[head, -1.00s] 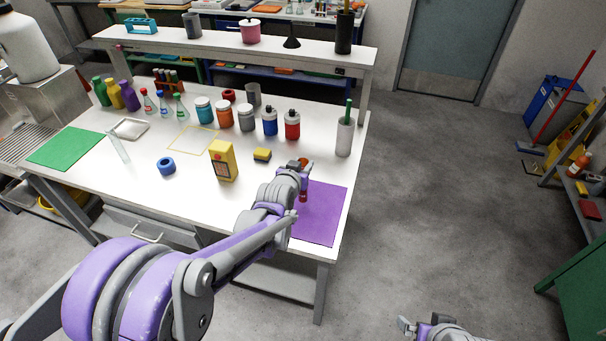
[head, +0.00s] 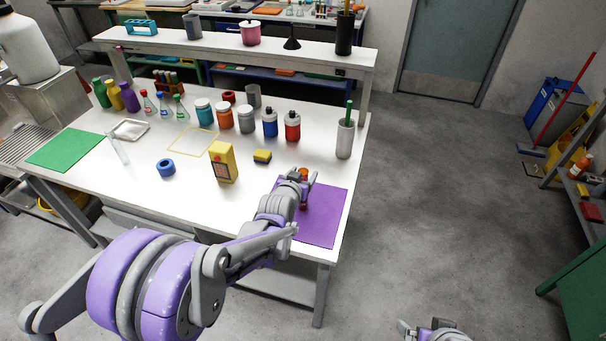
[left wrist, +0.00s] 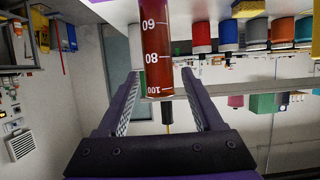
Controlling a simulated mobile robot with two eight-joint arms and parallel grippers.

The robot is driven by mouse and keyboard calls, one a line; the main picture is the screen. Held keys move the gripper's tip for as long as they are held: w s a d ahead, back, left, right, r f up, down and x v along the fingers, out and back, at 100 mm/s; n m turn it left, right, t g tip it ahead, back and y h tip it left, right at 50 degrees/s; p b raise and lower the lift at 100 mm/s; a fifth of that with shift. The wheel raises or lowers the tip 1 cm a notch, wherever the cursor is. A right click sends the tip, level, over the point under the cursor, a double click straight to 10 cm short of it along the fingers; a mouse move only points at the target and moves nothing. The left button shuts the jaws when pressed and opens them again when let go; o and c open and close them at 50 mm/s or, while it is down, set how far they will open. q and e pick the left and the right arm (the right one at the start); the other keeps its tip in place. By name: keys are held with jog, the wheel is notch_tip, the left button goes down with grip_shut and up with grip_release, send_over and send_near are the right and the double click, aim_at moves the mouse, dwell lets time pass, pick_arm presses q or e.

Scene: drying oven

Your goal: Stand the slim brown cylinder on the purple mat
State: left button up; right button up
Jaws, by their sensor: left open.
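The slim brown cylinder (left wrist: 157,45) is reddish brown with white graduation marks and shows large in the left wrist view, which is turned upside down. My left gripper (head: 302,180) is open, with one finger on each side of the cylinder's upper part. In the left wrist view (left wrist: 160,75) gaps show between cylinder and both fingers. My right gripper (head: 405,328) is at the bottom edge, small and partly cut off.
A yellow box (head: 223,162), a yellow sponge (head: 262,156) and a blue ring (head: 167,168) lie left of the mat. A grey holder (head: 344,139) stands behind it. Several jars and bottles line the table's back. The mat's front and right are bare.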

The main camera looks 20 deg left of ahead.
pick_arm(q)
jog(key=shift+r, duration=0.1)
jog(key=shift+s+r, duration=0.15)
jog(key=shift+r, duration=0.05)
jog(key=v, duration=1.2)
jog(key=s+f+g, duration=0.3)
jog(key=s+g, duration=0.1)
jog(key=s, duration=0.8)
jog(key=s+f+g, duration=0.2)
jog(key=s+g, duration=0.2)
jog(key=s, duration=0.8)
jog(key=shift+f, duration=0.4)
jog(key=shift+a, duration=0.15)
